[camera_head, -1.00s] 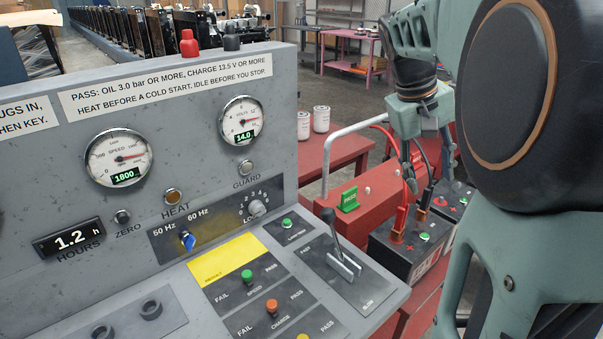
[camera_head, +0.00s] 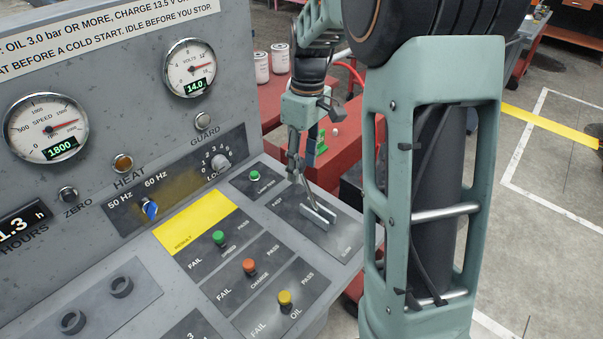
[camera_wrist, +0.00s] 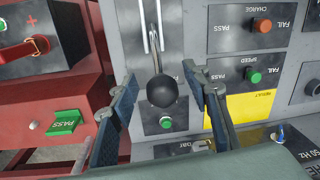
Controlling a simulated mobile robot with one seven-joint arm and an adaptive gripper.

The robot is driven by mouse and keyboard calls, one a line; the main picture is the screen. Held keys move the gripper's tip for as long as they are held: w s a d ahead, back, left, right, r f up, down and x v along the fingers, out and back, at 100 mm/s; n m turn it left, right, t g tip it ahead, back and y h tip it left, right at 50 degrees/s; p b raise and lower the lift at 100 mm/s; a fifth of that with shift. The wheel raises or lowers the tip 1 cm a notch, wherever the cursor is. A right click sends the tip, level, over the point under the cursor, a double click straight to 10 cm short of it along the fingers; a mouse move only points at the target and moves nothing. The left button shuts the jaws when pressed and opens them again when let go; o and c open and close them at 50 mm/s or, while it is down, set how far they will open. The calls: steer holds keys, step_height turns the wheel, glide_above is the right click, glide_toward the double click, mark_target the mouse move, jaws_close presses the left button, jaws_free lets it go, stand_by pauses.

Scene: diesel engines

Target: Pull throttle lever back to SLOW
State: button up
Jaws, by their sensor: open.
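The throttle lever (camera_head: 308,189) rises from a slot between two pale metal guides (camera_head: 319,215) on the sloping console. It leans toward the end away from the SLOW label (camera_head: 345,251). My gripper (camera_head: 296,170) points down over the lever's top, which it partly hides in the head view. In the wrist view the lever's black ball knob (camera_wrist: 162,91) sits between the two blue-grey fingers of my gripper (camera_wrist: 160,76). The fingers are open, with a visible gap on each side of the knob.
A green button (camera_head: 254,175) is beside the lever plate. Green, orange and yellow knobs (camera_head: 249,266) line the console front. The speed dial (camera_head: 48,128) reads 1800. A red bench with a green PASS tag (camera_wrist: 64,122) lies beyond the console.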

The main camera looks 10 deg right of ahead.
mark_target(307, 187)
steer(key=shift+s+a+f, duration=0.1)
steer(key=shift+f, duration=1.55)
jaws_close()
